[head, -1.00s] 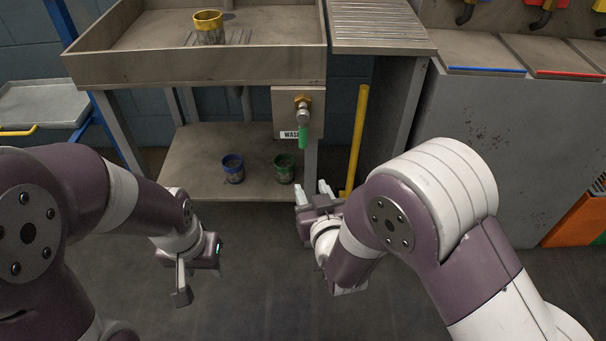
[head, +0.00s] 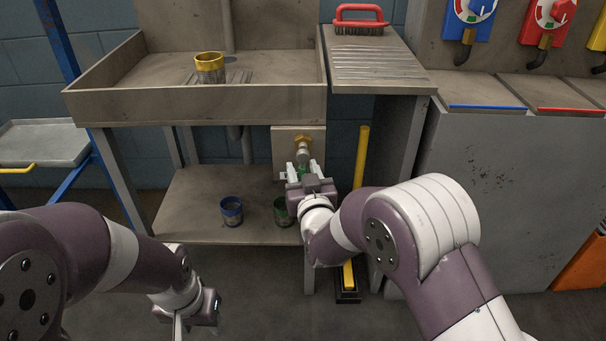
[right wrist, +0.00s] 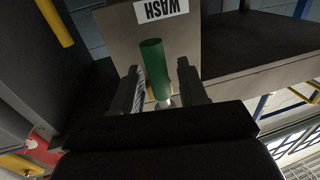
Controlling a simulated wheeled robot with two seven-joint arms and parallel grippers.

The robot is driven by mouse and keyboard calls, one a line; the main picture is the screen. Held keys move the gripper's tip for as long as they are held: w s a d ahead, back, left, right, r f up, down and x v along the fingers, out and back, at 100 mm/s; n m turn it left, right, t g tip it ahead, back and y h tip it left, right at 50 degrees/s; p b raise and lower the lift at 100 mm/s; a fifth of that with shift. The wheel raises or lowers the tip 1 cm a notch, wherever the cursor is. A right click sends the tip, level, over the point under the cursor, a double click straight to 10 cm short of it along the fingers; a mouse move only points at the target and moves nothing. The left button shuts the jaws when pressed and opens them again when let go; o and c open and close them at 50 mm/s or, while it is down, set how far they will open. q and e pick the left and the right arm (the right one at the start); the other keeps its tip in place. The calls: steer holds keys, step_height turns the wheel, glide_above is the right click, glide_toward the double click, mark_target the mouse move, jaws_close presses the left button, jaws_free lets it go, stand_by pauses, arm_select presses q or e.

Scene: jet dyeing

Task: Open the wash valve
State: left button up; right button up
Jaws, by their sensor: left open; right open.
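The wash valve (head: 302,152) sits on a grey plate under the sink, with a brass fitting on top and a green handle hanging down. In the head view my right gripper (head: 302,172) is raised in front of it and hides most of the handle. In the right wrist view the green handle (right wrist: 155,68) stands between the open fingers of the right gripper (right wrist: 158,88), with the WASH label (right wrist: 160,10) beyond it. I cannot tell whether a finger touches the handle. My left gripper (head: 190,318) is open and empty, low at the left.
A yellow-rimmed cup (head: 209,68) stands in the sink. A blue cup (head: 231,211) and a green cup (head: 281,211) stand on the lower shelf (head: 190,205). A yellow pole (head: 360,160) stands right of the valve. A red brush (head: 359,19) lies on the drainboard (head: 375,62).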

jaws_close()
